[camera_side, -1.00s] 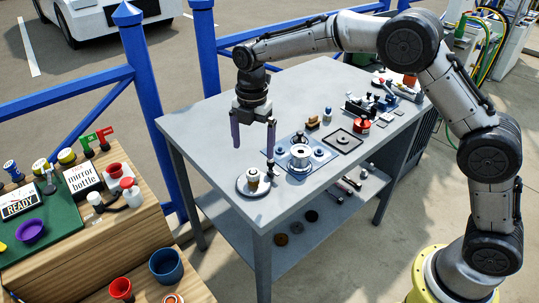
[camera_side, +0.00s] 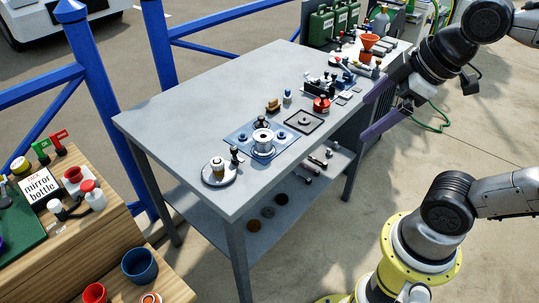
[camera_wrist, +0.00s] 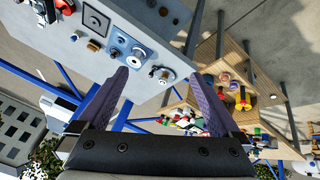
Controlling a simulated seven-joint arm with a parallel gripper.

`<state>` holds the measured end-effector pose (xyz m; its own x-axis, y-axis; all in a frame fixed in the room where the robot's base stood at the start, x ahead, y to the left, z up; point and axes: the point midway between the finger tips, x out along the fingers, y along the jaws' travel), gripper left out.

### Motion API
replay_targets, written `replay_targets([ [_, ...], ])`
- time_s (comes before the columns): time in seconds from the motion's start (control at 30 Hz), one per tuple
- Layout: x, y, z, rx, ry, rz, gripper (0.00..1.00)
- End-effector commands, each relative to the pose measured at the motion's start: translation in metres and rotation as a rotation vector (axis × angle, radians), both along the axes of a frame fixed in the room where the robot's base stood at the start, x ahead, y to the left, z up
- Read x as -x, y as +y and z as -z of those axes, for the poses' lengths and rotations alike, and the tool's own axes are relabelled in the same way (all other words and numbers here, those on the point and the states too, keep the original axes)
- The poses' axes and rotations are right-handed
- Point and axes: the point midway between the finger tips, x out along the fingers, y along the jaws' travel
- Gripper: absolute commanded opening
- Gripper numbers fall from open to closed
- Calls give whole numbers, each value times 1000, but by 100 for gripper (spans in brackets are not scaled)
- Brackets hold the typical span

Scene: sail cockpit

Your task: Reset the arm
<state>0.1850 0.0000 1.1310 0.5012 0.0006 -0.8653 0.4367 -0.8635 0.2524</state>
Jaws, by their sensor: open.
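My gripper (camera_side: 380,116) is at the right end of the grey table (camera_side: 190,84) in the side view. Its two purple fingers are spread apart with nothing between them. In the wrist view my gripper (camera_wrist: 165,102) shows both purple fingers open, with the table and the wooden stand beyond them. The arm is folded at the right edge of the side view, and its upper links are partly cut off by the frame.
A blue mat with a winch (camera_side: 263,138) and a white plate (camera_side: 220,175) with a small cup stand on the table. A red round part (camera_side: 321,104) and a dark square tray (camera_side: 304,121) are nearby. A wooden stand (camera_side: 115,222) is at lower left. The table's left part is bare.

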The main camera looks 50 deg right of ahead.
Motion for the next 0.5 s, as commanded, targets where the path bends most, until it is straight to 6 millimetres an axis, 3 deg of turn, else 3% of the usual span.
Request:
replay_targets([
  [0.1,20,0,29,-115,20,206,100],
  [0.2,24,0,42,-186,44,339,100],
  [0.5,21,0,40,-259,32,466,100],
])
